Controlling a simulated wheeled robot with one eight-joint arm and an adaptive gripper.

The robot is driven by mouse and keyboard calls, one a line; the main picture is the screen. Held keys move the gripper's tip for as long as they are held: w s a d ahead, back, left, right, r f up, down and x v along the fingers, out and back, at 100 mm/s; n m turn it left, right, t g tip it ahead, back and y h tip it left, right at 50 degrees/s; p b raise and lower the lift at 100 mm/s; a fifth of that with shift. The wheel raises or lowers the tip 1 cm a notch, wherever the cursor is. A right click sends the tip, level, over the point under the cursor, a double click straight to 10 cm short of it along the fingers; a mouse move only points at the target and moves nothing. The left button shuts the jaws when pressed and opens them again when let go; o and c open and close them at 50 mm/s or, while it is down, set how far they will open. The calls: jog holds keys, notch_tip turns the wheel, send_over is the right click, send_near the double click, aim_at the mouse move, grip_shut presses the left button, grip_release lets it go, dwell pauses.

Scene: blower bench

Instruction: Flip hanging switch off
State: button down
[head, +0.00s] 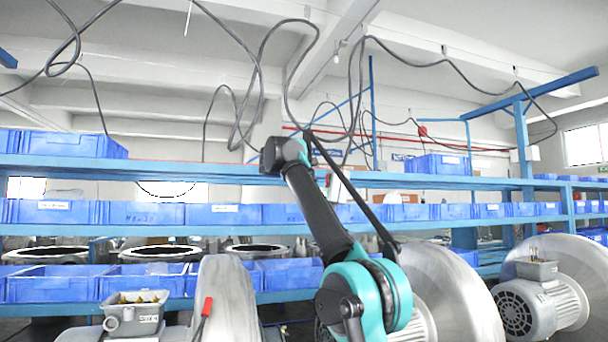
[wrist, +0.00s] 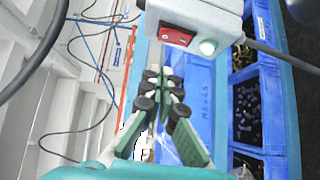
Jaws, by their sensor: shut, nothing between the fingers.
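The hanging switch box (wrist: 200,22) is at the top of the wrist view, a light grey box with a red rocker switch (wrist: 177,35) and a lit greenish-white lamp (wrist: 207,47) on its near face. A dark cable leaves its right side. My gripper (wrist: 163,76) is shut and empty, its green and grey fingers meeting just below the box in the picture. A gap shows between the fingertips and the rocker.
Blue shelving (head: 180,170) with rows of blue bins (head: 145,213) runs across behind my arm. Black cables (head: 262,75) hang in loops from the ceiling. Large metal blower housings (head: 450,290) stand at the front right.

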jog(key=d, duration=0.1)
jog(key=w+d, duration=0.1)
jog(key=d, duration=0.1)
jog(key=w+d, duration=0.1)
jog(key=shift+d+f, duration=0.1)
jog(key=shift+d, duration=0.1)
jog(key=shift+d, duration=0.1)
jog(key=shift+d, duration=0.2)
